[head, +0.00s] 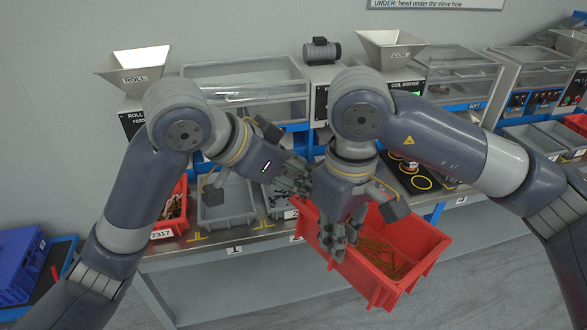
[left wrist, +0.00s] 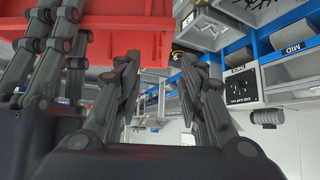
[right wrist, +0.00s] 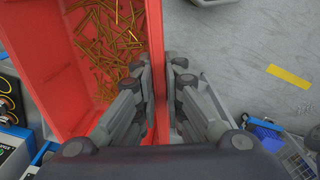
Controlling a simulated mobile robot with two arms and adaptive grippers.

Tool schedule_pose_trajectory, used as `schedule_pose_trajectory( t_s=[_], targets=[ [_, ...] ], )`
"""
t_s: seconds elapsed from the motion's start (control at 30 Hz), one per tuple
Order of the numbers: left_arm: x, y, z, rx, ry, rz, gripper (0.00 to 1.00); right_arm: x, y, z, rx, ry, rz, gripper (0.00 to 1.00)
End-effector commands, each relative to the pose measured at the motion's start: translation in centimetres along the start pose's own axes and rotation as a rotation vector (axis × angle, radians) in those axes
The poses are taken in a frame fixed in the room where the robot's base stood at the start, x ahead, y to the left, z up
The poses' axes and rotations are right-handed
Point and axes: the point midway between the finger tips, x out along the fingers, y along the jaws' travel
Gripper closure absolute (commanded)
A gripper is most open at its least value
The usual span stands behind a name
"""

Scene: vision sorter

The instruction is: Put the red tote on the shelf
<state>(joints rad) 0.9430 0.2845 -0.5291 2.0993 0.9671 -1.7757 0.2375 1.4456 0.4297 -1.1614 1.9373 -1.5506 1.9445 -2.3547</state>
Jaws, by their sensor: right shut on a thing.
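The red tote (head: 425,262) is in front of the bench in the head view, with thin brass-coloured rods in it. My right gripper (head: 340,238) is shut on its near-left wall, one finger inside and one outside; the right wrist view shows this wall (right wrist: 157,60) between the fingers. My left gripper (head: 292,178) is just behind and left of the right one. Its fingers (left wrist: 160,65) stand apart with nothing between them in the left wrist view, where the tote (left wrist: 120,30) shows beside them. I cannot pick out the shelf with certainty.
The bench (head: 215,243) carries grey bins (head: 225,203) and another red bin (head: 170,213) with parts. Hoppers (head: 390,48) and clear-covered machines (head: 245,88) stand behind. A blue bin (head: 18,265) is at far left. Open floor (head: 490,270) lies to the right of the tote.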

Motion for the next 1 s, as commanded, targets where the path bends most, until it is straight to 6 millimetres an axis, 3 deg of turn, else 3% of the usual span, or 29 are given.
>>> schedule_pose_trajectory(
  t_s=[0.3, 0.5, 0.7, 1.0],
  targets=[
    [6.1, 0.0, 0.1, -0.005, -0.003, 0.003, 0.64, -0.1, 0.0, 0.0, 0.0, 0.002, 0.001, 1.0],
    [9.1, 0.0, 0.0, -0.004, -0.001, 0.001, 0.64, -0.1, 0.0, 0.0, 0.0, 0.002, 0.001, 1.0],
    [10.5, -0.1, 0.0, -0.003, 0.0, 0.0, 0.64, -0.1, 0.0, 0.0, 0.0, 0.002, 0.001, 1.0],
    [10.7, -0.1, 0.0, -0.003, 0.001, 0.0, 0.64, -0.1, 0.0, 0.0, 0.0, 0.002, 0.001, 1.0]
  ],
)
